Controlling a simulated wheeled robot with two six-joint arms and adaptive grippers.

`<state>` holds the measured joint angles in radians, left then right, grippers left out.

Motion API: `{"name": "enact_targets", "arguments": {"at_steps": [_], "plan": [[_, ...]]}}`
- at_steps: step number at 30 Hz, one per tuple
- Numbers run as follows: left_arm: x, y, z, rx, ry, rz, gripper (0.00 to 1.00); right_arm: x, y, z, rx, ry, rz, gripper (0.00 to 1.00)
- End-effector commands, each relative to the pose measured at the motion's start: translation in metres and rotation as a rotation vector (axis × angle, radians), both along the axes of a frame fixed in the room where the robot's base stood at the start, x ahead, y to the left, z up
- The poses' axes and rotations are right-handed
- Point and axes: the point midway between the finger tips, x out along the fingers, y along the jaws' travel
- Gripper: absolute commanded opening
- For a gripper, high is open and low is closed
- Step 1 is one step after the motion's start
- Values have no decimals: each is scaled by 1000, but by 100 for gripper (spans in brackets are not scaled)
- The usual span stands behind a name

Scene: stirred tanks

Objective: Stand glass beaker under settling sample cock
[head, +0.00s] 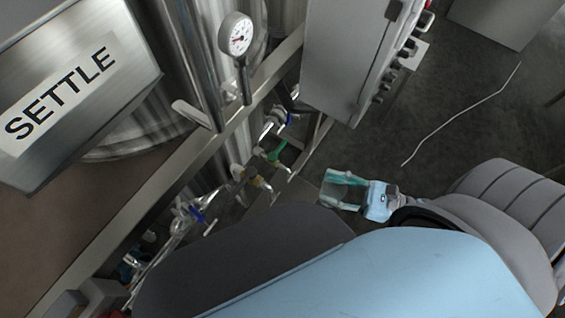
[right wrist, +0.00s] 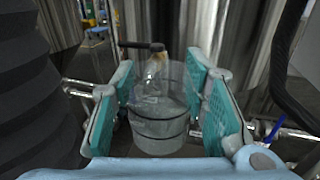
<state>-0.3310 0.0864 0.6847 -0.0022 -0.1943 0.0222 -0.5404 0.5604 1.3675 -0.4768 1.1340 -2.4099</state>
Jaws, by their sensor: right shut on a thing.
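My right gripper (head: 350,190) is shut on the clear glass beaker (head: 334,191) and holds it off to the right of the pipework. In the right wrist view the beaker (right wrist: 158,128) stands between the teal finger pads, open end up. A small cock with a black lever and brass-coloured body (right wrist: 157,50) shows just beyond the beaker's rim; I cannot tell whether its outlet is over the mouth. The tank with the SETTLE sign (head: 62,88) is at the upper left of the head view. My left gripper is not in view.
Several small valves line the pipes, among them a green-handled one (head: 277,152) and a blue-handled one (head: 196,215). A pressure gauge (head: 235,35) and a grey control cabinet (head: 345,55) stand above.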

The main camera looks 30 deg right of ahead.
Motion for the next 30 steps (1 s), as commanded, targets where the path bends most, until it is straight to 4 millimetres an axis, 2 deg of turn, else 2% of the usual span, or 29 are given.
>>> {"name": "enact_targets", "arguments": {"at_steps": [1, 5, 6, 9, 12, 15, 20, 23, 30], "plan": [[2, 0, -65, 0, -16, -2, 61, -5, -7, -67, -2, 0, -31, 13], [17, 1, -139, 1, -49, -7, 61, -1, -25, -145, -4, -3, -118, 13], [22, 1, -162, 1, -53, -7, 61, 3, -30, -169, -4, -1, -142, 13], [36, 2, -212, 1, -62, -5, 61, 16, -42, -225, -7, 13, -197, 13], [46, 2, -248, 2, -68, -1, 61, 26, -52, -267, -10, 25, -238, 13], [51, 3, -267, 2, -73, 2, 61, 30, -58, -289, -12, 31, -263, 13], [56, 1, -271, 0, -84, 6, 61, 43, -54, -294, -11, 30, -277, 13], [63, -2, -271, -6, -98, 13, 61, 69, -39, -292, -9, 25, -278, 13], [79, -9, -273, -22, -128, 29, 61, 149, 8, -295, -8, 28, -280, 13]]}}
